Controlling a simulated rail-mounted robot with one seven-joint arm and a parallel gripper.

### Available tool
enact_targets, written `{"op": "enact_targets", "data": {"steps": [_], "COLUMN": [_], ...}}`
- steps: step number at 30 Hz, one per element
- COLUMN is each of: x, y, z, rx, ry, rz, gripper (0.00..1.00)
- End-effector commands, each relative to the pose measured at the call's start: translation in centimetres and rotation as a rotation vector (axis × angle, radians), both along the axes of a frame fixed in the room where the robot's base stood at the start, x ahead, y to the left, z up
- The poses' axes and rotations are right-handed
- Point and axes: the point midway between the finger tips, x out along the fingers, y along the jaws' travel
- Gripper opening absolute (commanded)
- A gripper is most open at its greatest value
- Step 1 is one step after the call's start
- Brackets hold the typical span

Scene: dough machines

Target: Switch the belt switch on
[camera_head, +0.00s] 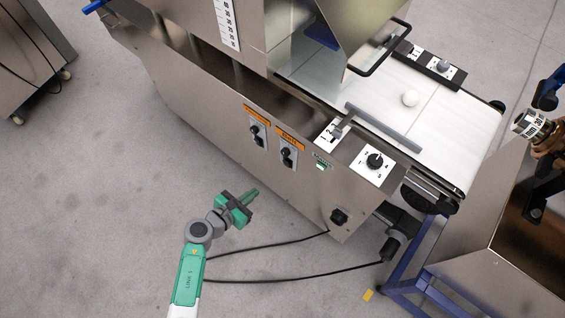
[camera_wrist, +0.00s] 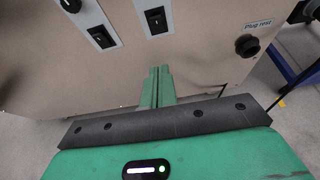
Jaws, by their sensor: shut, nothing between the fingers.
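Two switch panels sit on the side of the steel machine, each under an orange label: a left panel (camera_head: 257,131) and a right panel (camera_head: 287,153). Their labels are too small to read, so I cannot tell which holds the belt switch. In the wrist view the left panel has a black rocker switch (camera_wrist: 101,37) and the right panel has another rocker switch (camera_wrist: 156,20). Their on or off positions are unclear. My green gripper (camera_head: 253,193) is shut and empty, below and apart from the panels. Its fingers (camera_wrist: 158,85) point toward the machine's side.
A green-lit indicator (camera_head: 320,167) and a dial plate (camera_head: 374,162) are to the right. A black plug rest (camera_wrist: 249,46) juts from the lower side. Black cables (camera_head: 290,278) lie on the floor. A blue-framed steel hopper (camera_head: 490,235) stands at right.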

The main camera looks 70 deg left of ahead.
Motion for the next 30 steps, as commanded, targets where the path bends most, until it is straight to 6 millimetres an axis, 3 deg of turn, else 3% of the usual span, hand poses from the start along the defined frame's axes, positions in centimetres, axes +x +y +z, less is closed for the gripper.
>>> {"op": "enact_targets", "data": {"steps": [9, 13, 26, 30], "x": [-0.2, 0.7, 8.1, 10.0], "y": [0.0, 0.4, 4.2, 5.1], "z": [-0.2, -0.7, -4.5, -3.3], "rx": [-0.010, -0.008, -0.005, -0.003], "ry": [-0.005, -0.006, -0.006, -0.005], "rz": [0.008, 0.007, 0.005, 0.005], "gripper": [0.00, 0.00, 0.00, 0.00]}}
